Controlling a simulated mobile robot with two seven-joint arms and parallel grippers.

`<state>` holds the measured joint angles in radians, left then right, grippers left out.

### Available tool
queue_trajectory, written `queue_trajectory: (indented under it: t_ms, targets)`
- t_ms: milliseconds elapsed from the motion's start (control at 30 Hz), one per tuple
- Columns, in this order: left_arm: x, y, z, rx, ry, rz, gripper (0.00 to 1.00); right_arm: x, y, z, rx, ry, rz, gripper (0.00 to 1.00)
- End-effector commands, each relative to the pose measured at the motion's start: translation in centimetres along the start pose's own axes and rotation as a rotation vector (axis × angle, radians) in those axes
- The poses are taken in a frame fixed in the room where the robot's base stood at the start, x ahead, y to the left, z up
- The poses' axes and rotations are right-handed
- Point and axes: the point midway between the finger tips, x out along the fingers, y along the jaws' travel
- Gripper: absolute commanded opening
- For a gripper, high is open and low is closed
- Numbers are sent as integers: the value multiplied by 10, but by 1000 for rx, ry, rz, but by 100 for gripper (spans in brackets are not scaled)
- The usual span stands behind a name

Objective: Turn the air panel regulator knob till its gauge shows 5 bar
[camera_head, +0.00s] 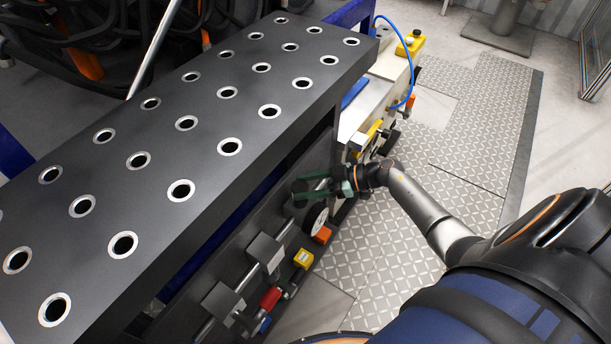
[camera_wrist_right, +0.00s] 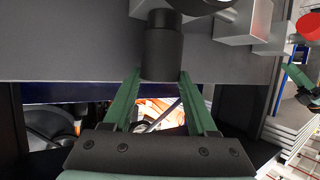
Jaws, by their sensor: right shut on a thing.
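The regulator knob is a black cylinder (camera_wrist_right: 163,45) on the dark panel front in the right wrist view. My right gripper (camera_wrist_right: 161,76) has its two green fingers on either side of the knob's near end and is shut on it. In the head view my right gripper (camera_head: 312,188) reaches the panel front from the right. The gauge (camera_head: 317,216) shows just below the fingers as a pale round dial, partly covered. Its needle and numbers are too small to read. My left gripper does not show in the head view.
A dark table top (camera_head: 205,110) with ringed holes overhangs the panel (camera_head: 195,285). Below the gripper, the panel carries an orange block (camera_head: 322,234), a yellow block (camera_head: 303,259) and a red part (camera_head: 270,298). A blue hose (camera_head: 411,85) arcs behind. The patterned floor (camera_head: 480,130) at right is clear.

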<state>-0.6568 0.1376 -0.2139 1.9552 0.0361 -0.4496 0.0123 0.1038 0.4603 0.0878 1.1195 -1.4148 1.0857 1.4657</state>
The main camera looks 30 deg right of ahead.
Motion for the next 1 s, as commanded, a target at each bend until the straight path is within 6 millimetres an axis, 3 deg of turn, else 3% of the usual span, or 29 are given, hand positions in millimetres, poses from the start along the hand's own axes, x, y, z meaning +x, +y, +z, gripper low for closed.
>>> queue_trajectory:
  t_ms: [200,400,567,600,867,1000]
  targets:
    - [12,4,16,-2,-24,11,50,-2,3,6,-45,-4,-110,2]
    - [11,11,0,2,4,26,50,-4,3,5,-49,-7,-127,2]
    - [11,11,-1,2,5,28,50,-5,4,6,-47,-11,-125,2]
    - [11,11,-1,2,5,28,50,-6,4,7,-47,-12,-125,59]
    - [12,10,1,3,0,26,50,-4,4,5,-48,-7,-123,88]
    - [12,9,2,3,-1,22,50,-3,4,4,-48,-6,-123,88]
